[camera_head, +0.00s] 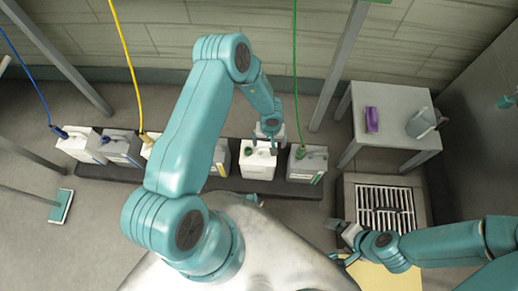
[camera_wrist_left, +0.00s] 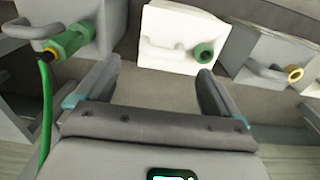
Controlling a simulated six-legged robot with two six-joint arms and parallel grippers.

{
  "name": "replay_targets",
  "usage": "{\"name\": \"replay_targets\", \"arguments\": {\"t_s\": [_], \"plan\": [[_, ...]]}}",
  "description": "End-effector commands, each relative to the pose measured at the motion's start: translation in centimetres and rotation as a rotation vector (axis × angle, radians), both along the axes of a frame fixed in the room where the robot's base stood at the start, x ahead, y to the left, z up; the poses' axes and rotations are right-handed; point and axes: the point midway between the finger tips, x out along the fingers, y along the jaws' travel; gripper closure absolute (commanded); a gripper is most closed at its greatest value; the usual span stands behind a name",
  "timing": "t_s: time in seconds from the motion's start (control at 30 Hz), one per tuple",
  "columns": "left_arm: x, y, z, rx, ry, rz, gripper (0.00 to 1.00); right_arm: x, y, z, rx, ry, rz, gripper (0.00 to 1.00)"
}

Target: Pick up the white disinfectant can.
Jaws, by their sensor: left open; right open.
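The white disinfectant can (camera_head: 256,164) with a green cap stands upright in a row of cans on a dark low strip. My left gripper (camera_head: 272,147) is open above the back of this can. In the left wrist view the white can (camera_wrist_left: 178,32) lies just beyond the two open fingers (camera_wrist_left: 160,68), with its green cap nearer the right finger. Nothing is between the fingers. My right gripper (camera_head: 342,242) is open and empty at the lower right, near the floor grate.
A grey can (camera_head: 307,166) with a green hose stands right of the white can; another can (camera_head: 220,160) stands to its left. More cans line the left. A small table (camera_head: 388,103) holds a purple item (camera_head: 372,119) and a grey jug (camera_head: 419,122). A grate (camera_head: 386,208) is at right.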

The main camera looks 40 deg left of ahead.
Motion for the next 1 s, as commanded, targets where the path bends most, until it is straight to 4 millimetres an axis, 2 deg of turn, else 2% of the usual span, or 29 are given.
{"name": "replay_targets", "arguments": {"t_s": [0.03, 0.27, 0.53, 0.77, 0.8, 0.87, 1.0], "plan": [[0.0, -0.1, -0.8, -0.001, 0.001, -0.002, 0.05, 0.0, 0.0, -0.4, 0.0, 0.0, 0.0, 0.0], [0.1, -0.1, -2.1, 0.0, 0.0, -0.003, 0.05, 0.0, 0.0, -0.9, 0.0, 0.0, 0.0, 0.0], [0.2, 0.5, -6.3, -0.001, 0.001, -0.003, 0.05, 0.0, 0.0, -2.6, 0.0, 0.0, 0.0, 0.0], [0.3, 0.5, -6.5, 0.001, -0.001, -0.003, 0.05, 0.0, 0.0, -2.5, 0.0, 0.0, 0.0, 0.0], [0.3, 0.5, -6.5, 0.001, -0.001, -0.003, 0.11, 0.0, 0.0, -2.5, 0.0, 0.0, 0.0, 0.0], [0.3, 0.5, -6.5, 0.001, -0.001, -0.003, 0.31, 0.0, 0.0, -2.5, 0.0, 0.0, 0.0, 0.0], [0.3, 0.5, -6.5, 0.001, -0.001, -0.004, 0.76, 0.0, 0.0, -2.5, 0.0, 0.0, 0.0, 0.0]]}}
